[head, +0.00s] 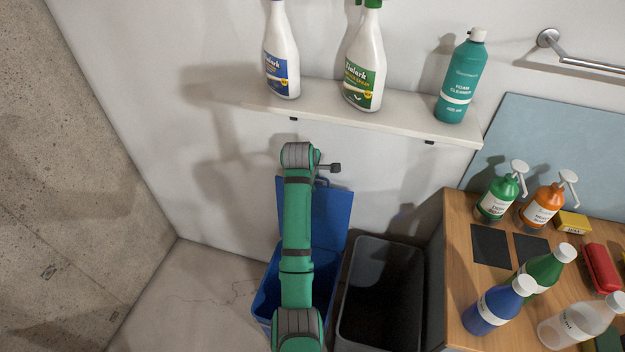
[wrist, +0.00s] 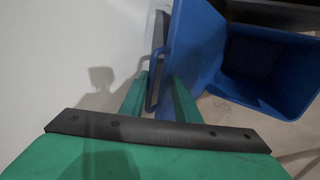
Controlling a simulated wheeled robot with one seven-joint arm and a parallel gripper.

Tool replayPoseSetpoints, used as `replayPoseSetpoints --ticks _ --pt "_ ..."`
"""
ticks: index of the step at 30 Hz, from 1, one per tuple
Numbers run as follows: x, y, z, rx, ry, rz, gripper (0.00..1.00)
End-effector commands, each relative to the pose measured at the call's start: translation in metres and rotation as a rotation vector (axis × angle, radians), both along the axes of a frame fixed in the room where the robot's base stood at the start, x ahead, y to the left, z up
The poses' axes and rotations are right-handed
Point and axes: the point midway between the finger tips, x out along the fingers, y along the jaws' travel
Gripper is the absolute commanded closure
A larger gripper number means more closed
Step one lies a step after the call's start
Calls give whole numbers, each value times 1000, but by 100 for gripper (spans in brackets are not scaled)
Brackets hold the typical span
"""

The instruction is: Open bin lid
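The blue bin (head: 267,293) stands on the floor by the wall, partly hidden behind my arm. Its blue lid (head: 333,218) is raised, standing steeply near the wall, so the bin's inside shows in the wrist view (wrist: 262,75). A blue loop handle (wrist: 154,88) sticks out from the lid's edge. My gripper (wrist: 160,88) has its two green fingers apart, with the handle between them and a gap at the right finger. In the head view the fingers are mostly hidden by the arm's end.
An open dark grey bin (head: 380,300) stands just right of the blue bin. A wooden counter (head: 462,250) with several bottles is further right. A shelf (head: 400,124) with three bottles hangs above my gripper. A concrete wall (head: 75,190) is at left; some floor is free before it.

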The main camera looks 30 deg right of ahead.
Motion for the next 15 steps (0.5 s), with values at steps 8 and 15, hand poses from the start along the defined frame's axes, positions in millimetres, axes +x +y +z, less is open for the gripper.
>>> replayPoseSetpoints --ticks 8,15 --pt "0 1 -1 1 2 1 74" --pt "-7 8 19 -1 -3 1 74"
